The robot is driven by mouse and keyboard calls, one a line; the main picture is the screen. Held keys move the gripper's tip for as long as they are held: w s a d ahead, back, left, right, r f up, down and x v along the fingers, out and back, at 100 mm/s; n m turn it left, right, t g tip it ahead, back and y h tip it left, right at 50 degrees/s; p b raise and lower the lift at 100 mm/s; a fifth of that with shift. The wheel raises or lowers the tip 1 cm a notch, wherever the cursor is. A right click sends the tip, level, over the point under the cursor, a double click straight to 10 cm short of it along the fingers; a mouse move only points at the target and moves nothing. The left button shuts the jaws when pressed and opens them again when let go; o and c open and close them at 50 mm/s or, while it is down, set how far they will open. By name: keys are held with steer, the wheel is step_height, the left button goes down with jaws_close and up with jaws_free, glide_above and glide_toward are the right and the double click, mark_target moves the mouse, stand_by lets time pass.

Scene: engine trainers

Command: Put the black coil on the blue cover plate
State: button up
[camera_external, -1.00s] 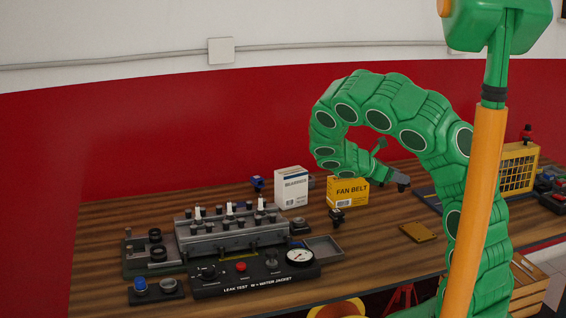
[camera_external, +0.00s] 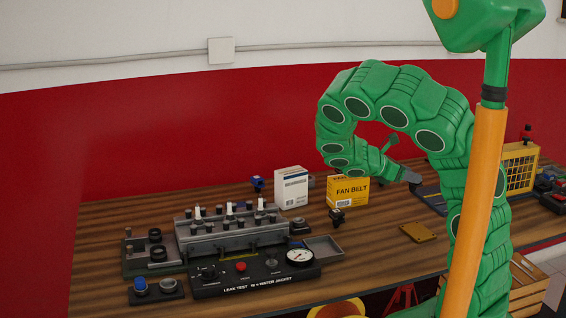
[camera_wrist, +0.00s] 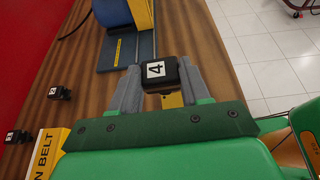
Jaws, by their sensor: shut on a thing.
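My gripper (camera_wrist: 160,70) is shut on a black coil (camera_wrist: 158,73), a small dark block with a white label reading 4, in the wrist view. One grey finger is on each side of it. In the external view my gripper (camera_external: 411,176) is above the right part of the bench; the coil cannot be made out there. A dark blue-grey plate (camera_wrist: 143,48) with a yellow label lies beyond the fingers in the wrist view, apart from the coil. A blue round part in a yellow frame stands on it. I cannot tell whether this is the blue cover plate.
The yellow fan belt box (camera_external: 348,190) and white box (camera_external: 291,188) stand left of my gripper. A black block (camera_external: 337,217) sits before them. A flat brass-coloured plate (camera_external: 418,231) lies near the front edge. The engine trainer (camera_external: 235,237) fills the left.

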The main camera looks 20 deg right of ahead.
step_height(320, 180, up, 6)
steer(key=w+a+f+n+t+y, duration=0.1)
steer(key=w+a+n+t+y, duration=0.5)
steer(key=w, duration=0.5)
steer(key=w+a+f+n+t+y, duration=0.1)
steer(key=w+a+n+t+y, duration=0.2)
steer(key=w+a+n+t, duration=0.6)
steer(key=w+a+r+n+g+y, duration=0.2)
steer(key=a+n+g+y, duration=0.1)
steer(key=a+n+y, duration=0.65)
steer(key=s+a+n+g+y, duration=0.75)
steer(key=s+a, duration=0.25)
steer(key=a, duration=0.2)
steer(key=shift+m, duration=0.3)
steer(key=shift+w+a+f, duration=0.85)
steer(key=shift+w+f, duration=1.25)
steer(key=shift+f, duration=0.35)
steer(key=shift+w+a+f, duration=0.9)
steer(key=shift+w+f, duration=1.2)
steer(key=shift+f, duration=0.35)
steer(key=shift+w+a+f, duration=0.85)
steer(key=shift+w+f, duration=1.25)
steer(key=shift+f, duration=0.35)
